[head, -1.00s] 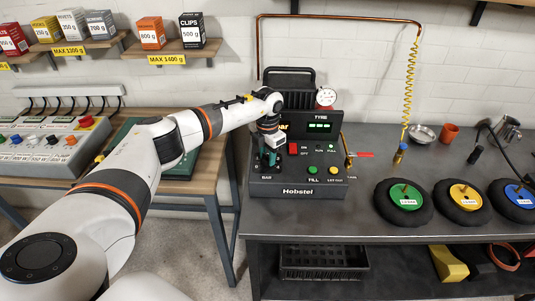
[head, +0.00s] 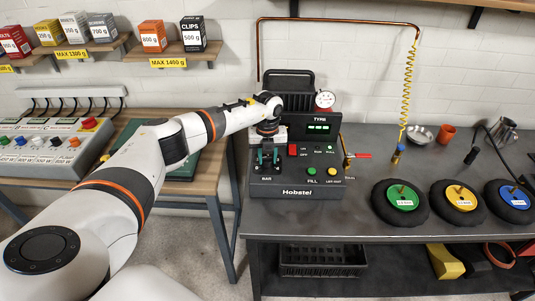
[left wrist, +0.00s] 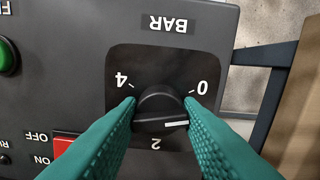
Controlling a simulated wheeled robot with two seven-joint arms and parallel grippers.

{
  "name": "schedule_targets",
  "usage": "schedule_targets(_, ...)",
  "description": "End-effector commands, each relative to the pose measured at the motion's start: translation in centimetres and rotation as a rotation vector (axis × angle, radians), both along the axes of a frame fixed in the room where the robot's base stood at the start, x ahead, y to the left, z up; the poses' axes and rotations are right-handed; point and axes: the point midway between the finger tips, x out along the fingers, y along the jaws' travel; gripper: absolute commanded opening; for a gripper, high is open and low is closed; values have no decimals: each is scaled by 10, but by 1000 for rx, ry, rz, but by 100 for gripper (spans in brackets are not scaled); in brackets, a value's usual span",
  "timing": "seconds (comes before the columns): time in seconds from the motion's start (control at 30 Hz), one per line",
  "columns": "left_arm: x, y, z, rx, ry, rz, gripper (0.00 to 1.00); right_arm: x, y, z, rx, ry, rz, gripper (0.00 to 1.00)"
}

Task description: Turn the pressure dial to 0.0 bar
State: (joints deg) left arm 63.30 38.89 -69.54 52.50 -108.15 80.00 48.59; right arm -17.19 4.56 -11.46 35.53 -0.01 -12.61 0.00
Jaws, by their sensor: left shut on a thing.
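The pressure dial (left wrist: 160,104) is a dark round knob on a black plate marked BAR, with 0, 2 and 4 around it. The left wrist view shows it upside down. Its white pointer line lies between 2 and 0. My left gripper (left wrist: 160,113) has one teal finger on each side of the knob and is shut on it. In the head view the left gripper (head: 269,158) is at the left front of the dark Hobstel machine (head: 297,192) and hides the dial. My right gripper is not in view.
The machine has a red switch (head: 293,150), a green button (head: 311,171) and a yellow button (head: 332,172). A gauge (head: 325,100) stands on top. Wheels (head: 400,215) lie to the right on the grey bench (head: 350,228). A button panel (head: 45,140) is at the left.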

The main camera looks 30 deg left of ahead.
Motion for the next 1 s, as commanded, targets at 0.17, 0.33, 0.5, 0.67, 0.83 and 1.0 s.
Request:
schedule_targets(0.17, 1, 1, 3, 1, -4, 132, 9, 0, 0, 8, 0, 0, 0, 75)
schedule_targets(0.33, 1, 1, 3, 0, -5, 225, 9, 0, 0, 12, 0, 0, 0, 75)
schedule_targets(0.5, 1, 1, 2, 0, -5, 282, 9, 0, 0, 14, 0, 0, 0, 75)
schedule_targets(0.67, 1, 1, 2, 0, -5, 307, 10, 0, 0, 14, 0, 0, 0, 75)
schedule_targets(0.83, 1, 1, 2, 0, -6, 314, 9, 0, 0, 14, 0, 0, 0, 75)
schedule_targets(1.0, 1, 1, 2, 0, -6, 313, 9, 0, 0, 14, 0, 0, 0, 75)
